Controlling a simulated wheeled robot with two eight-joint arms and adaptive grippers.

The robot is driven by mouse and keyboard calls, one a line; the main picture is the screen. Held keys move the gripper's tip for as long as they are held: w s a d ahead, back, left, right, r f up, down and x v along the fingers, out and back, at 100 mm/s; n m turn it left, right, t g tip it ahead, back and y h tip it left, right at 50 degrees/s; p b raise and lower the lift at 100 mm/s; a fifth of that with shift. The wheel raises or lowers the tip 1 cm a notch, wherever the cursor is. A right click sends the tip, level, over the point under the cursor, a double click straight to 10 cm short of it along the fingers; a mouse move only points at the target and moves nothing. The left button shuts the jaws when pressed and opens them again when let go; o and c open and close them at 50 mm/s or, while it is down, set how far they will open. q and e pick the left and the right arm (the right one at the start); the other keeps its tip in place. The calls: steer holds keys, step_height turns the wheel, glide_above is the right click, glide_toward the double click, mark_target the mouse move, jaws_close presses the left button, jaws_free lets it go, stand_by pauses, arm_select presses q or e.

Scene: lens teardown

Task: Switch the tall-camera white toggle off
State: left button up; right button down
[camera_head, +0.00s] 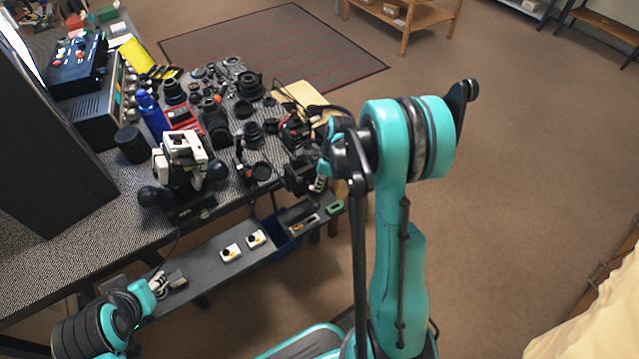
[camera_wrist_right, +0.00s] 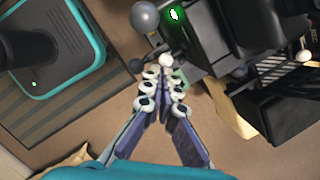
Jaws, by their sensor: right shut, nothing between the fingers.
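A tall black camera body (camera_wrist_right: 215,35) with a lit green light fills the upper right of the right wrist view. A white ball-tipped toggle (camera_wrist_right: 166,60) stands beside it, just beyond my right gripper (camera_wrist_right: 161,82). The right gripper's fingers are together and empty; their tips are close to the white ball, and I cannot tell if they touch it. In the head view the right gripper (camera_head: 319,184) is small, beside dark camera gear at the bench's right edge. My left gripper (camera_head: 160,285) is small at lower left, and its opening is unclear.
Lenses and tools crowd the bench (camera_head: 70,245). Two white switch boxes (camera_head: 231,252) sit on the lower shelf. Open carpet (camera_head: 530,150) lies to the right.

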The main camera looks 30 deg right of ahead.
arm_select(q)
steer(key=shift+f, duration=0.15)
arm_select(e)
steer(key=shift+a+m, duration=0.25)
steer(key=shift+m, duration=0.35)
steer(key=shift+w+d, duration=0.45)
steer(key=shift+w, duration=0.15)
arm_select(q)
steer(key=r+p, duration=0.2)
steer(key=s+r+p, duration=0.1)
steer(key=r, duration=0.1)
steer(key=shift+s+p, duration=0.15)
steer(key=shift+p, duration=0.2)
arm_select(e)
steer(key=s+d+r, duration=0.2)
steer(key=r, duration=0.3)
steer(key=s+d+r, duration=0.1)
steer(key=s+r, duration=0.1)
steer(key=r, duration=0.3)
steer(key=shift+s+d+r, duration=0.25)
steer(key=shift+s+d, duration=0.15)
